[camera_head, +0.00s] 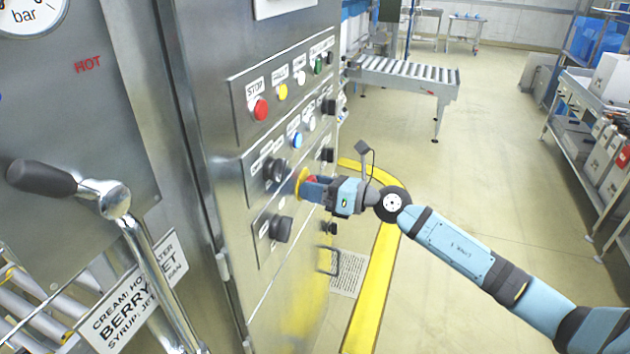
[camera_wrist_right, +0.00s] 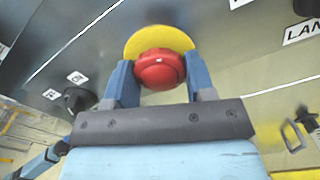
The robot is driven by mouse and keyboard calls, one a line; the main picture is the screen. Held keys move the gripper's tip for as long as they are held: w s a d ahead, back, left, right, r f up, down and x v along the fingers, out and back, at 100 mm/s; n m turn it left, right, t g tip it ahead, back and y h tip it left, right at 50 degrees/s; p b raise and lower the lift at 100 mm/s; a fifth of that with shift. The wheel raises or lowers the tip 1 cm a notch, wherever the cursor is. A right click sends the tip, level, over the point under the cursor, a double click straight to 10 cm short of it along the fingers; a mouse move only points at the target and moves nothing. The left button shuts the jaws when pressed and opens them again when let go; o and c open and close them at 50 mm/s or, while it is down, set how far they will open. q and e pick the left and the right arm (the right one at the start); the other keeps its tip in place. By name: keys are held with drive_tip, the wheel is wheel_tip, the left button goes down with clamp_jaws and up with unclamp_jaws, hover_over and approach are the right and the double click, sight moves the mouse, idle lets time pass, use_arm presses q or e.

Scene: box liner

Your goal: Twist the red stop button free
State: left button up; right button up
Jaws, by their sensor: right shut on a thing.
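The red stop button (camera_wrist_right: 160,70) is a mushroom knob in front of a round yellow plate (camera_wrist_right: 158,41) on the steel panel. In the head view the yellow plate (camera_head: 301,184) shows at the panel's lower right, and the red button (camera_head: 312,179) is mostly hidden by my gripper. My right gripper (camera_head: 309,187) reaches in from the right, level with the button. In the right wrist view its blue fingers (camera_wrist_right: 161,84) stand on both sides of the button, shut on it. My left gripper is not in view.
A small red button labelled STOP (camera_head: 260,109) sits higher on the panel beside coloured buttons. Black knobs (camera_head: 280,229) are close around my gripper. A lever with a black handle (camera_head: 43,178) stands at the left. The floor (camera_head: 480,190) to the right is open.

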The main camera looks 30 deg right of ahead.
drive_tip(key=shift+r+m+p, duration=0.3)
drive_tip(key=shift+m+p, duration=0.5)
drive_tip(key=shift+p, duration=0.15)
drive_tip(key=m+p, duration=0.3)
drive_tip(key=shift+f, duration=0.1)
drive_tip(key=shift+f+m+p, duration=0.15)
drive_tip(key=shift+m+p, duration=0.45)
drive_tip(key=shift+p, duration=0.05)
drive_tip(key=o, duration=0.9)
drive_tip(key=shift+o, duration=0.2)
drive_tip(key=shift+f, duration=0.1)
drive_tip(key=b+v, duration=0.4)
drive_tip(key=v, duration=0.9)
drive_tip(key=shift+s+d, duration=0.25)
drive_tip(key=shift+s, duration=0.05)
